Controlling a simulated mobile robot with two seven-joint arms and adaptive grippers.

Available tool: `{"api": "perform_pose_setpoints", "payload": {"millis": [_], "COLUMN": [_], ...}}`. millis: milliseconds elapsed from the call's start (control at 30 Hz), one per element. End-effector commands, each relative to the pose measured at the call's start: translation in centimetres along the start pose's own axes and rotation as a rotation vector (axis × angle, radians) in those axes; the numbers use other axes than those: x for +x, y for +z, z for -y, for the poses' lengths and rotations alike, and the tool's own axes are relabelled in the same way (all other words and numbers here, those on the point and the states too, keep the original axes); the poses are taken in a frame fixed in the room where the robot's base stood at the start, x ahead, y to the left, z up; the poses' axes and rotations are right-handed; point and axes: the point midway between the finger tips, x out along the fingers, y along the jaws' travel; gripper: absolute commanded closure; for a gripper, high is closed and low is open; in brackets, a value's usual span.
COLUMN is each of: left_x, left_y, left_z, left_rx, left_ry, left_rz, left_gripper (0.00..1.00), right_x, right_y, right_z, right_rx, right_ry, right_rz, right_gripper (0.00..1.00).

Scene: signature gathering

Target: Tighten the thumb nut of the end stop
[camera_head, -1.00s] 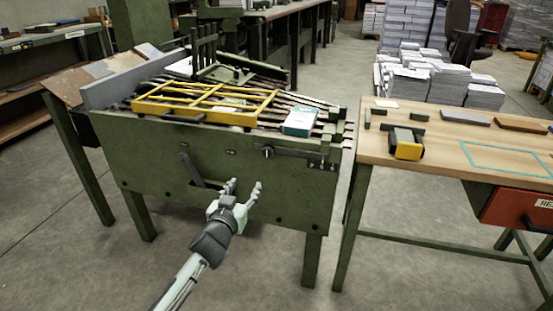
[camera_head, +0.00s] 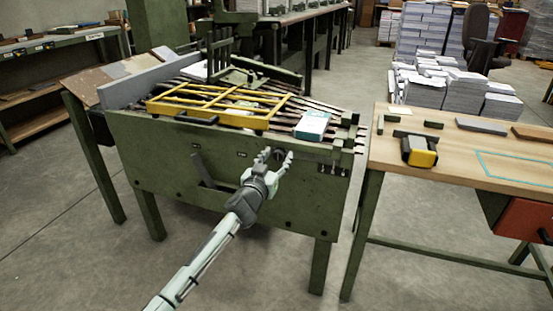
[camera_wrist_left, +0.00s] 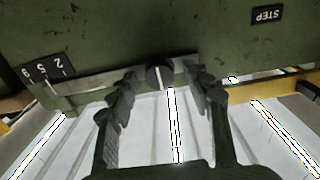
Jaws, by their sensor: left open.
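The green machine (camera_head: 150,165) stands in the middle of the head view. Its front carries a metal rail with the end stop. The end stop's dark round thumb nut (camera_wrist_left: 159,76) shows in the left wrist view, with a pale line on its face. In the head view the nut is largely hidden by my fingers. My left gripper (camera_head: 275,157) is open in front of the machine's front panel. In the left wrist view its fingers stand on either side of the nut, with small gaps visible. My right gripper is not in view.
A number scale (camera_wrist_left: 48,68) sits by the rail and a STEP label (camera_wrist_left: 268,15) on the panel. A lever (camera_head: 203,170) juts out left of my gripper. A wooden table (camera_head: 450,165) with a yellow-black device (camera_head: 419,152) stands at the right. Floor in front is clear.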

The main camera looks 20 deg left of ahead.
Motion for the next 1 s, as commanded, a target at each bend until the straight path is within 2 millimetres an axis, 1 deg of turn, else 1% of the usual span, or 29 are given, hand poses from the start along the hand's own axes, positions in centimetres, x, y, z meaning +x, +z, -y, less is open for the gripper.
{"api": "perform_pose_setpoints", "payload": {"millis": [67, 100, 400, 500, 767, 1000], "left_x": [-0.02, -0.03, -0.05, -0.06, -0.07, -0.07], "left_y": [0.02, 0.03, 0.04, 0.05, 0.06, 0.08], "left_z": [-0.01, 0.00, 0.01, 0.01, 0.00, -0.02], "left_rx": [0.000, 0.000, 0.000, 0.000, 0.029, 0.152], "left_ry": [0.000, 0.000, -0.001, -0.001, 0.000, 0.000], "left_rz": [0.000, 0.001, 0.001, 0.001, 0.001, 0.001], "left_gripper": [0.51, 0.53, 0.90, 1.00, 1.00, 1.00], "right_x": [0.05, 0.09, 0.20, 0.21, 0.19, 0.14], "right_y": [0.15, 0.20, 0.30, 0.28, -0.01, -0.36], "right_z": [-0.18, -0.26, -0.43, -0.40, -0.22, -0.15], "right_rx": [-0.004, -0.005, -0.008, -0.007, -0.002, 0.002], "right_ry": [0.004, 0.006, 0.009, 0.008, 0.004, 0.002], "right_rz": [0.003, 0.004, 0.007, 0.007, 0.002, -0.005], "right_gripper": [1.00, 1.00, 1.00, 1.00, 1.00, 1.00]}}
